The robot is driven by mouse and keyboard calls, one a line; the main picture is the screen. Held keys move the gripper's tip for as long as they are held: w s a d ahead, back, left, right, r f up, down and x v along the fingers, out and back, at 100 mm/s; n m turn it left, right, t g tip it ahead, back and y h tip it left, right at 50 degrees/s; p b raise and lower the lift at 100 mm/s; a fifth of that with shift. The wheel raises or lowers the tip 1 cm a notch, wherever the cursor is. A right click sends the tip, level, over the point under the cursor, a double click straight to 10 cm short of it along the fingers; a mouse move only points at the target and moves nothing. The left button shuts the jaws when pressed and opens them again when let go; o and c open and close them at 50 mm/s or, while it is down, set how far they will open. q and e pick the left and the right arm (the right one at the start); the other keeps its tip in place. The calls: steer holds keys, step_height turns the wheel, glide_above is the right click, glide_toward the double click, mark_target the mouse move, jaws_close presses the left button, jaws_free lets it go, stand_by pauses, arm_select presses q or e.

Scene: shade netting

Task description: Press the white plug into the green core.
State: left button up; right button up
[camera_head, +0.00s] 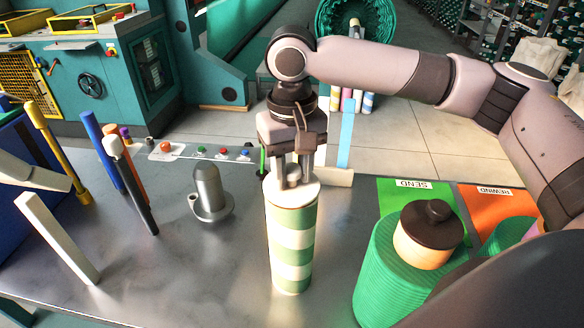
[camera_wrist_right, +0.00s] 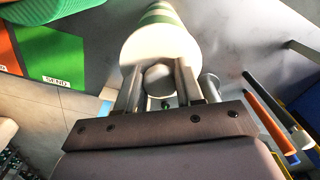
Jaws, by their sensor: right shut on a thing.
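The green core (camera_head: 291,246), a tube with green and pale bands, stands upright on the grey bench in the head view. Its banded side also shows at the top of the wrist view (camera_wrist_right: 160,14). The white plug (camera_head: 308,193) caps the core's top with a wide round face. In the wrist view the plug's face (camera_wrist_right: 147,44) carries a grey knob (camera_wrist_right: 158,80). My right gripper (camera_head: 293,181) points down over the core and is shut on the knob. The seam between plug and core is too small to judge. My left gripper is not in view.
A grey metal post (camera_head: 207,187) stands left of the core. At right are a green spool (camera_head: 385,270) with a dark-knobbed top, a green SEND mat (camera_head: 390,200) and an orange REWIND mat (camera_head: 489,207). Coloured rods and pale boards (camera_head: 57,238) stand at left. Bench between is clear.

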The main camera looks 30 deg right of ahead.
stand_by(0.4)
steer(key=o, duration=1.6)
steer(key=shift+r, duration=0.1)
steer(key=shift+r, duration=3.4)
jaws_close()
steer(key=shift+f, duration=0.1)
